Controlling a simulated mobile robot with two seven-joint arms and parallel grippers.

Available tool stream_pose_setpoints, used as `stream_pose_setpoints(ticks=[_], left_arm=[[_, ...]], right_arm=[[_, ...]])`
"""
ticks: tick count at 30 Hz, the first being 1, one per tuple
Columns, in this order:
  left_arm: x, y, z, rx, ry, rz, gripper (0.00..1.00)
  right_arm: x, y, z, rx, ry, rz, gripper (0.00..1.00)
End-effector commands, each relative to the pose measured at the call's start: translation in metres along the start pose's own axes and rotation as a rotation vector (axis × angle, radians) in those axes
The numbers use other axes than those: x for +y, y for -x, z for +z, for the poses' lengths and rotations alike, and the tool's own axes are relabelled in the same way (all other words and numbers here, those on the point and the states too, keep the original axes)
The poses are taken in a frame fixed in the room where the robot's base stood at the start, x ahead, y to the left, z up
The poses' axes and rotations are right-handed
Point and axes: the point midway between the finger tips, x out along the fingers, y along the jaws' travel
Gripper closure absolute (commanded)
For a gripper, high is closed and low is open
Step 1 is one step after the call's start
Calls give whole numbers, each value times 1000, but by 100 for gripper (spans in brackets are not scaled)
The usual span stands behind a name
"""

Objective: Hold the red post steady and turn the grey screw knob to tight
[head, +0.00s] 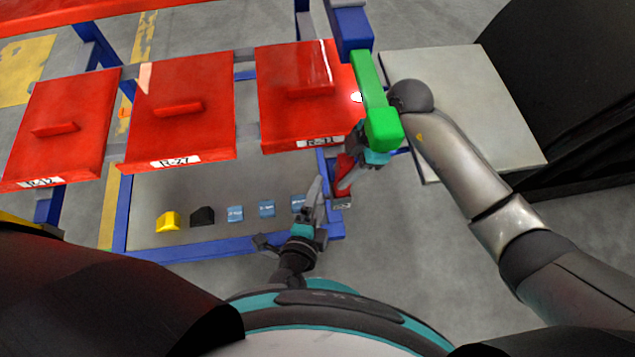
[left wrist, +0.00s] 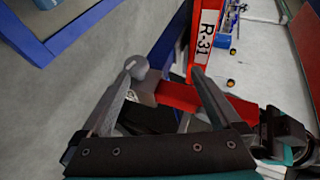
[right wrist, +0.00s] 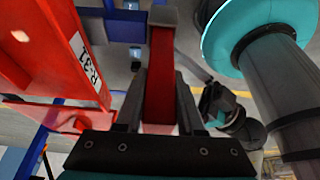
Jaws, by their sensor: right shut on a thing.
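The red post (right wrist: 160,75) runs between my right gripper's (right wrist: 160,85) fingers in the right wrist view, with both fingers closed against its sides. It also shows in the head view (head: 343,172) below my right gripper (head: 362,160), and lies sideways in the left wrist view (left wrist: 245,108). The grey screw knob (left wrist: 138,66) is a round ball beside the grey block at the post's end. My left gripper (left wrist: 163,75) is open, its left finger's tip overlapping the knob in the picture. I cannot tell if they touch. The knob is not clear in the head view.
Red panels labelled R-31 (head: 300,90) and R-27 (head: 180,110) lie on a blue frame (head: 225,248). A yellow block (head: 167,221), a black block (head: 203,216) and several blue ones sit below them. A grey table (head: 455,95) stands at the right.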

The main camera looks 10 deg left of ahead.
Motion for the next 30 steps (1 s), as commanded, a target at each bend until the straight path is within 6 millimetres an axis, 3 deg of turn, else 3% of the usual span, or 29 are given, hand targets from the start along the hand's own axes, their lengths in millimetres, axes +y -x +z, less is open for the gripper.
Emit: stream_pose_setpoints(ticks=[1,11,30], left_arm=[[-24,-6,2,-12,-2,-43,30],[-52,9,-3,-10,-1,-34,30],[-59,13,-5,5,4,-28,30]], right_arm=[[0,1,0,1,0,1,100],[0,1,0,1,0,1,100],[0,1,0,1,1,1,100]])
